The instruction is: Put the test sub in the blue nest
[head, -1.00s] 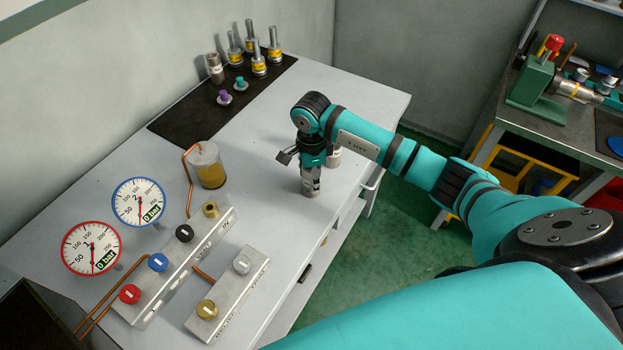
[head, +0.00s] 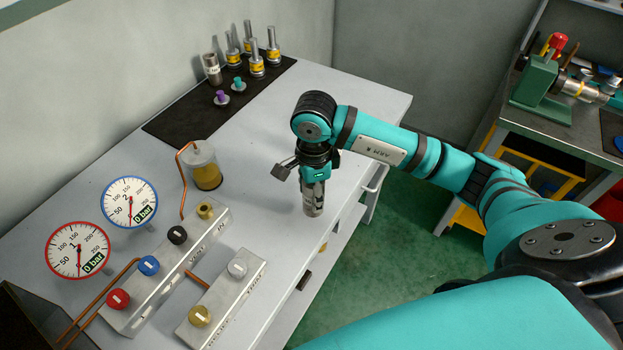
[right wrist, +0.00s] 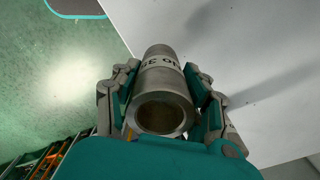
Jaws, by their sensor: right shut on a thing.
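The test sub is a grey metal cylinder (head: 312,201) with dark lettering, hanging upright below my right gripper (head: 314,180) near the right edge of the grey table. In the right wrist view the test sub (right wrist: 161,98) sits between both fingers of the right gripper (right wrist: 165,105), its hollow end towards the camera. The fingers are shut on its sides. It appears to be clear of the table. A dark blue round patch (head: 618,145) is cut off at the right edge on the other bench; I cannot tell whether it is the blue nest. My left gripper is not in view.
On the grey table (head: 290,110), a black mat (head: 180,125) holds several metal fittings at the back. Two gauges (head: 130,201) and valve blocks with coloured knobs (head: 150,265) stand at the left. A green vise (head: 536,85) stands on the right bench. Green floor separates the benches.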

